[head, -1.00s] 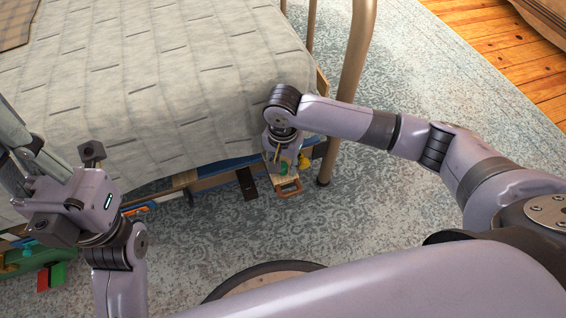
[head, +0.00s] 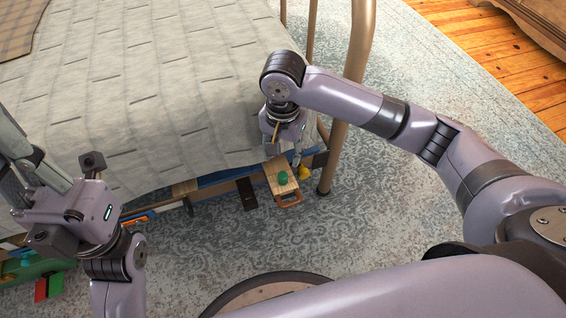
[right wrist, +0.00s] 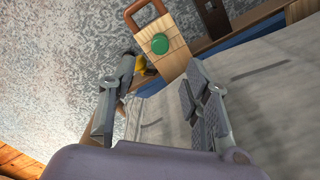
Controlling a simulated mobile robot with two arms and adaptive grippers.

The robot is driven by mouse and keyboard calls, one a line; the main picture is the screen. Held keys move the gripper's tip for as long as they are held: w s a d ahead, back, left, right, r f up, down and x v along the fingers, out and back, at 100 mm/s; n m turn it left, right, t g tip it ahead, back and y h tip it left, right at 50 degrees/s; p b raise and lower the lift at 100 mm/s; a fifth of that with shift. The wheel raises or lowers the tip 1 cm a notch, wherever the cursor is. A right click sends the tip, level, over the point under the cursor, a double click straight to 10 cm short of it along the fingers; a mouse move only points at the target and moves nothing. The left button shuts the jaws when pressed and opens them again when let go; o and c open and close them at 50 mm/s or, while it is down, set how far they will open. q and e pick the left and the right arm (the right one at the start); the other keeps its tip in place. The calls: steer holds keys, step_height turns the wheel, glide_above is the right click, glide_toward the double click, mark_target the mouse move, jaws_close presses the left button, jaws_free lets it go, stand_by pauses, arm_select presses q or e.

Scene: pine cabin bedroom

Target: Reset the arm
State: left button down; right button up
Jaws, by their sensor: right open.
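My right gripper (head: 285,150) hangs beside the bed's edge, above and just behind a wooden board. In the right wrist view its jaws (right wrist: 160,95) are apart with nothing held between them. The wooden board (head: 275,168) has a green round piece and an orange-brown handle; it also shows beyond the fingers in the right wrist view (right wrist: 175,62). My left gripper (head: 70,215) is at the left of the head view, near the bed's side.
The bed (head: 150,80) with a pale quilt fills the upper left. A tan metal bed post (head: 345,110) stands right of my right gripper. Red and green blocks (head: 48,287) lie at lower left. A yellow piece (head: 304,173) is beside the board. Patterned carpet (head: 380,215) is clear in front.

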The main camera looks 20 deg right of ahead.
step_height(320, 180, up, 2)
stand_by(0.6)
